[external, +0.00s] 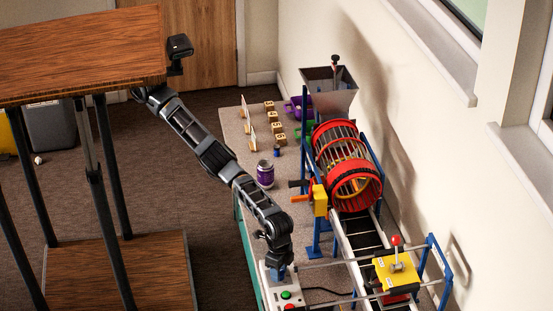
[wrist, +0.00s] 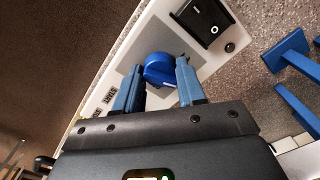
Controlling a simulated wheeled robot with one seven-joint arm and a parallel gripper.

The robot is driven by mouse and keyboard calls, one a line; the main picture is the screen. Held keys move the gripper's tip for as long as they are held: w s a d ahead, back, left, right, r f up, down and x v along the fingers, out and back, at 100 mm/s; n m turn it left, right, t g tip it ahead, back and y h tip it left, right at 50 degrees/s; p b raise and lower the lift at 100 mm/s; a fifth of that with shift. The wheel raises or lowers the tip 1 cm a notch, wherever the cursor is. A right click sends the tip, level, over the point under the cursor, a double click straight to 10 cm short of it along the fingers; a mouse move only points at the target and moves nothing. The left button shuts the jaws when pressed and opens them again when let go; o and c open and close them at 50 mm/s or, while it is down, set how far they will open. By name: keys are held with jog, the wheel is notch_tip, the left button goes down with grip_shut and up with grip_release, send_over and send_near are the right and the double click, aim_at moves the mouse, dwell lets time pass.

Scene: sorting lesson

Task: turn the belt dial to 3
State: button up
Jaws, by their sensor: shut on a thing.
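The belt dial (wrist: 158,66) is a round blue knob on a white and grey control panel (wrist: 120,68). In the wrist view my gripper (wrist: 160,76) has its two blue fingers on either side of the dial and is shut on it. The numbers around the dial and its pointer cannot be made out. In the external view my gripper (external: 277,264) points down over the control box (external: 266,291), which has a green button (external: 286,295) and a red one. My gripper mostly hides the dial there.
A black rocker switch (wrist: 205,20) is beside the dial. Blue stand legs (wrist: 290,52) are to the right. The belt (external: 362,232), red drum (external: 350,180) and hopper (external: 328,90) run along the wall. A purple can (external: 265,174) stands on the table behind my forearm.

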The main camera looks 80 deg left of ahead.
jog(key=m, duration=0.3)
jog(key=shift+f+m, duration=0.1)
jog(key=shift+m, duration=0.3)
jog(key=m, duration=0.3)
jog(key=shift+m, duration=0.3)
jog(key=m, duration=0.3)
jog(key=shift+m, duration=2.1)
jog(key=o, duration=1.1)
jog(key=shift+c, duration=0.2)
